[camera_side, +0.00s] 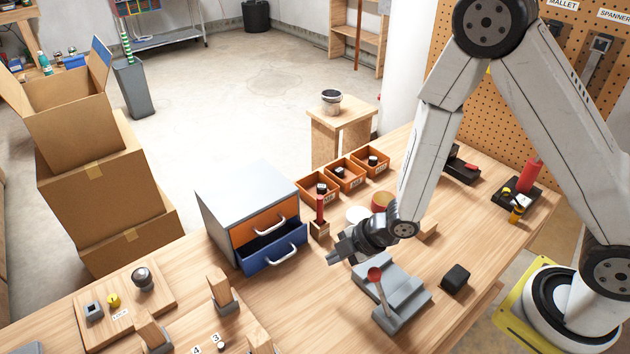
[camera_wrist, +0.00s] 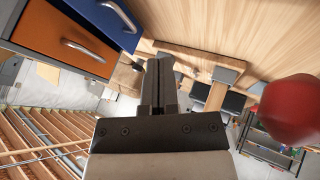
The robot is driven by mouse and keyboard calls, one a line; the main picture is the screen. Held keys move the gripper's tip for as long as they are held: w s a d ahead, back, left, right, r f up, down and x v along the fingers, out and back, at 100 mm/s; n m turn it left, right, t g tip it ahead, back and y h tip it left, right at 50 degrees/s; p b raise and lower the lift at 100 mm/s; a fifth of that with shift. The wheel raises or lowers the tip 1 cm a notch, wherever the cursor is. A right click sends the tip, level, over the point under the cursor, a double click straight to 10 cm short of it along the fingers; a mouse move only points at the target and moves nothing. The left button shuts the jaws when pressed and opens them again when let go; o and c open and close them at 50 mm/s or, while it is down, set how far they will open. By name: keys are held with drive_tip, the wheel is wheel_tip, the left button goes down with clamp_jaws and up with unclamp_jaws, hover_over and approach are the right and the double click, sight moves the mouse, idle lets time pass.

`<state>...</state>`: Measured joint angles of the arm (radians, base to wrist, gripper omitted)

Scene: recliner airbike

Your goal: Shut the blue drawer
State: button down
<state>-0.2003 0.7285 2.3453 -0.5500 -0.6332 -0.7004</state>
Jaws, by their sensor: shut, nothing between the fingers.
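The blue drawer (camera_side: 275,258) is the lower drawer of a small grey cabinet (camera_side: 245,188). It stands partly pulled out, with a dark gap showing at its top, and has a pale bar handle. The orange drawer (camera_side: 258,221) above it is shut. In the wrist view the blue drawer (camera_wrist: 112,20) is at the upper left, beside the orange drawer (camera_wrist: 55,38). My gripper (camera_side: 332,259) is shut and empty, to the right of the blue drawer's handle and apart from it. Its closed fingers also show in the wrist view (camera_wrist: 160,70).
A grey block with a red-knobbed lever (camera_side: 400,302) stands just below my gripper. A red object (camera_wrist: 287,110) is close in the wrist view. Orange bins (camera_side: 318,188) and a small holder with a red-handled tool (camera_side: 320,225) stand behind. Wooden boards with parts lie at the front left.

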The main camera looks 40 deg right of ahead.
drive_tip(key=shift+w+f, duration=0.1)
drive_tip(key=shift+f, duration=0.05)
drive_tip(key=shift+x, duration=1.15)
drive_tip(key=x, duration=0.7)
drive_tip(key=shift+a+f, duration=0.1)
drive_tip(key=shift+f, duration=0.15)
drive_tip(key=shift+w+r, duration=0.25)
drive_tip(key=shift+w, duration=0.9)
drive_tip(key=shift+w+r, duration=0.15)
drive_tip(key=shift+w, duration=0.7)
drive_tip(key=shift+w, duration=0.1)
